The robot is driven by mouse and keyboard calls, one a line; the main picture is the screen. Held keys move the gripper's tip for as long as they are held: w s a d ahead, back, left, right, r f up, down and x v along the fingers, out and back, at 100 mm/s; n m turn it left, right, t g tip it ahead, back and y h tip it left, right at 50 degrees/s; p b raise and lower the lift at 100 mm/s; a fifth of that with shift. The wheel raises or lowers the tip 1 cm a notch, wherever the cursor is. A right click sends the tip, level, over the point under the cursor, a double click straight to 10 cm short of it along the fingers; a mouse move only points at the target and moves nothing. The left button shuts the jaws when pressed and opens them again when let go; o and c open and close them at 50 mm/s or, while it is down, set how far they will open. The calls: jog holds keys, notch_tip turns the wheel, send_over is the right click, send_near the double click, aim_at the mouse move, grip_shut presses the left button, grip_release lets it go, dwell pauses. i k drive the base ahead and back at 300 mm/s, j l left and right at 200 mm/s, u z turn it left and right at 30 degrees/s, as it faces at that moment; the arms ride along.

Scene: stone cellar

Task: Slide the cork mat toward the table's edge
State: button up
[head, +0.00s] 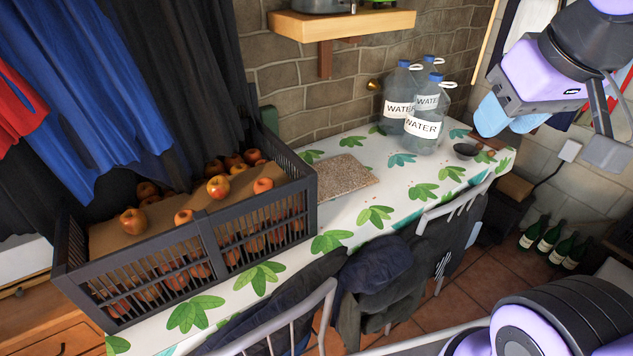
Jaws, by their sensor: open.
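The cork mat (344,176) is a flat, speckled brown rectangle in the head view. It lies on the leaf-patterned tablecloth (345,215) just right of the apple crate, toward the wall side of the table. Its left end is close to the crate, and I cannot tell whether they touch. My gripper (508,124) is at the upper right of the picture, with light blue fingertips. It is open and appears empty, well to the right of the mat and apart from it.
A dark crate of apples (190,262) fills the table's left part. Several water jugs (424,128) stand behind right, near a small dark bowl (466,151). Chairs with draped clothes (375,275) line the front edge. A wooden shelf (340,24) overhangs the back. Bottles (550,238) stand on the floor.

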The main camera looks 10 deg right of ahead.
aim_at(343, 175)
jog(key=l+u, duration=0.2)
jog(key=l, duration=0.5)
jog(key=i+l+u, duration=0.15)
jog(key=l+u, duration=0.25)
jog(key=l, duration=0.35)
jog(key=l+u, duration=0.4)
jog(key=l, duration=0.3)
jog(key=l+u, duration=0.4)
jog(key=l, duration=0.4)
jog(key=k+l+u, duration=0.2)
jog(key=l, duration=0.15)
jog(key=k+l+u, duration=0.1)
jog(key=l+u, duration=0.15)
jog(key=k, duration=0.1)
jog(key=i+l, duration=0.2)
